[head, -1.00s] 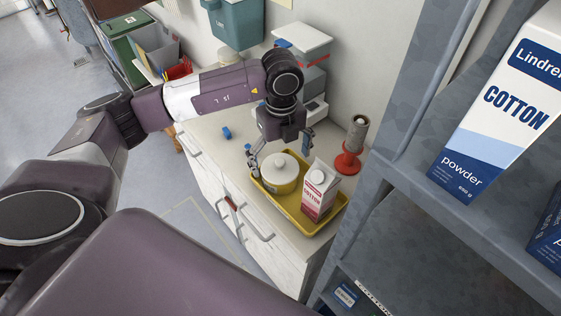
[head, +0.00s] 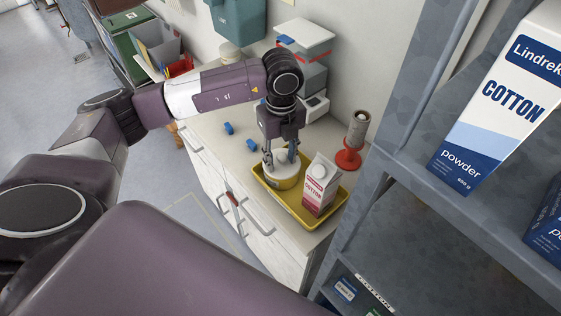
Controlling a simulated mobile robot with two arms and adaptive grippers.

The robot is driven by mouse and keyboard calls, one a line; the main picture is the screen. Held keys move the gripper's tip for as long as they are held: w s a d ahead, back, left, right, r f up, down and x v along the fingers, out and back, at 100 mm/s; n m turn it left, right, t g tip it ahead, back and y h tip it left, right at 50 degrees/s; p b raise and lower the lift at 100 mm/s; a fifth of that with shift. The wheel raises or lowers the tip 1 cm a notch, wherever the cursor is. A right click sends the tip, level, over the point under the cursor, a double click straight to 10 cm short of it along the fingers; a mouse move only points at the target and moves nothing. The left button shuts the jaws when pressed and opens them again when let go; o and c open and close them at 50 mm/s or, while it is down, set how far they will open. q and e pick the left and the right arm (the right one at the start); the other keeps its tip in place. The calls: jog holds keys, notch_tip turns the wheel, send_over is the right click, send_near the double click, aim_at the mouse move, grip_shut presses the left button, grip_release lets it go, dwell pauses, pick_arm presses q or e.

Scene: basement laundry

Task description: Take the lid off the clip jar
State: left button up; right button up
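The clip jar (head: 284,184) has a yellow body and stands upright in a yellow tray on the counter. Its cream lid (head: 268,170) sits on top. My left gripper (head: 281,159) points down over the jar, with its fingers closed in on the lid's knob from both sides. The fingers partly hide the knob. I see no gap between lid and jar. My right gripper is not in view.
Small blue pieces (head: 228,128) lie on the counter (head: 207,125). A grey shelf (head: 405,175) rises at the right.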

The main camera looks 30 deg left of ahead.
pick_arm(q)
jog(key=shift+d+f, duration=0.15)
jog(key=shift+f, duration=0.1)
jog(key=c, duration=0.5)
jog(key=shift+d+f, duration=0.1)
grip_shut()
